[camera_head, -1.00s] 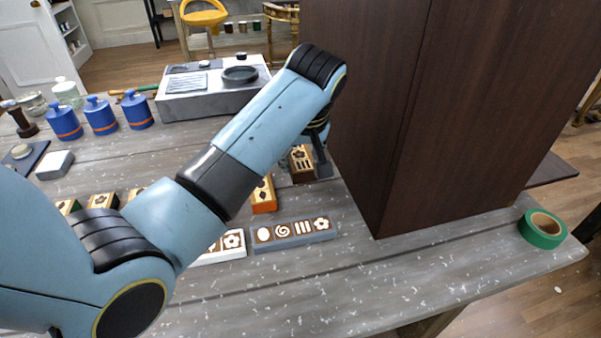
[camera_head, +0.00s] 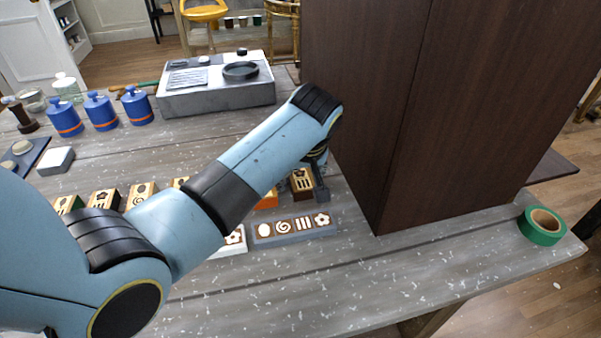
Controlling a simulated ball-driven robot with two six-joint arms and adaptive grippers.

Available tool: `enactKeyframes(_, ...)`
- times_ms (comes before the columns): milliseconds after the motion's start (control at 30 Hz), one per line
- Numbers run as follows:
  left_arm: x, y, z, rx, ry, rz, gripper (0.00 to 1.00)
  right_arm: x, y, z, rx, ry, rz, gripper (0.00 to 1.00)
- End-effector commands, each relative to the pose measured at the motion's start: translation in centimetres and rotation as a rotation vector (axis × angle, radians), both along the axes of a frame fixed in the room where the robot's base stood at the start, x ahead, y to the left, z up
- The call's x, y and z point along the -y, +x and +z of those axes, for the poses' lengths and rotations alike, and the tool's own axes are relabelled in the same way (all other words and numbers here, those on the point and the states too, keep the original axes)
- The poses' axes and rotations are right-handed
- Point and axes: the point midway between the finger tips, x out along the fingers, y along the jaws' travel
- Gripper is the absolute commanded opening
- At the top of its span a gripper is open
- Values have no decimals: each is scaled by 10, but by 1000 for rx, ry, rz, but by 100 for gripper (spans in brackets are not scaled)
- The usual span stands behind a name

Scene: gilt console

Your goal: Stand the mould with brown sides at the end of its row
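The mould with brown sides (camera_head: 301,184) has a light wooden top with a dark flower and bars. It is at the right end of the row of moulds, close to the dark cabinet. My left gripper (camera_head: 308,189) is at this mould, with one dark finger against its right side. The other finger is hidden by my arm. The gripper looks shut on the mould; whether the mould touches the table is unclear. An orange-sided mould (camera_head: 268,201) is just left of it, partly behind my arm. My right gripper is not in view.
More moulds, such as one with a wooden top (camera_head: 140,194), stand farther left. A grey strip with motifs (camera_head: 293,230) lies in front. The tall dark cabinet (camera_head: 400,110) blocks the right. Green tape (camera_head: 541,227) lies at the table's right corner. The front table is clear.

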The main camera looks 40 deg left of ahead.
Motion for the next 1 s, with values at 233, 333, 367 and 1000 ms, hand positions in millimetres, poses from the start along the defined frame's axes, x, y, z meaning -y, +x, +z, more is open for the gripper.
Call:
enactKeyframes(233,0,0,0,0,0,0,70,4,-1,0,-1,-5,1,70)
enactKeyframes(333,1,0,5,1,-1,0,70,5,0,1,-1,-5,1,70)
enactKeyframes(367,2,-1,7,1,-1,0,70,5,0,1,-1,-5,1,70)
enactKeyframes(1000,34,-29,111,1,-1,0,70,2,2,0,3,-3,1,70)
